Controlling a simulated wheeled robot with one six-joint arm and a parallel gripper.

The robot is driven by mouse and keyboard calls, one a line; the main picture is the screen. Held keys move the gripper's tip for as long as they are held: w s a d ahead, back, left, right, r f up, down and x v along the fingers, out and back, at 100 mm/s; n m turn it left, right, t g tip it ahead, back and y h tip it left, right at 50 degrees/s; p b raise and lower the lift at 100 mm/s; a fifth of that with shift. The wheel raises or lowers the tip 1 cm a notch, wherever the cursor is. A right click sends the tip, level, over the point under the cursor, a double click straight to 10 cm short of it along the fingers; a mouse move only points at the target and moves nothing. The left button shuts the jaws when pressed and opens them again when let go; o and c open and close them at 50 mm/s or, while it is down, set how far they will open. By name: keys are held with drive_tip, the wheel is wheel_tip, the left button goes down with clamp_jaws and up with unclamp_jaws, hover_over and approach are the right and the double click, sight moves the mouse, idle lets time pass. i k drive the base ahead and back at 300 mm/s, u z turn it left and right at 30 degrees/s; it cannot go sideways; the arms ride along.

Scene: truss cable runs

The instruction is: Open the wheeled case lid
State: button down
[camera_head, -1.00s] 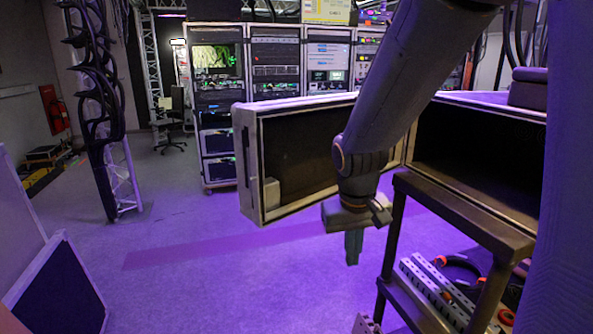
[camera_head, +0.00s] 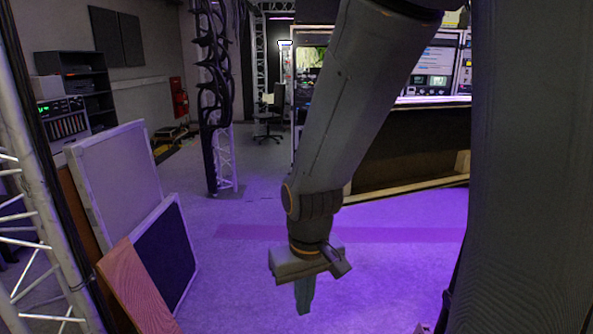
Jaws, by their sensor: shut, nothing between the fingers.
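The case lid (camera_head: 415,145) is a dark panel with a pale frame at the right of the view. It stands swung out on edge. My arm covers its left part and a dark grey shape at the right cuts off the rest. The case body is hidden. My gripper (camera_head: 303,297) hangs pointing down at lower middle, left of and below the visible part of the lid. Its fingers are together and empty, and it appears apart from the lid.
Equipment racks (camera_head: 437,68) stand behind the lid. Leaning panels (camera_head: 117,183), a wooden board (camera_head: 137,287) and a truss (camera_head: 30,190) crowd the left. A cable-hung truss (camera_head: 214,100) and a chair (camera_head: 270,115) stand further back. The purple floor (camera_head: 235,285) between is clear.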

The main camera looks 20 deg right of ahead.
sight(424, 143)
drive_tip(key=u, duration=0.05)
drive_tip(key=k, duration=0.95)
drive_tip(key=z, duration=1.3)
drive_tip(key=i, duration=0.5)
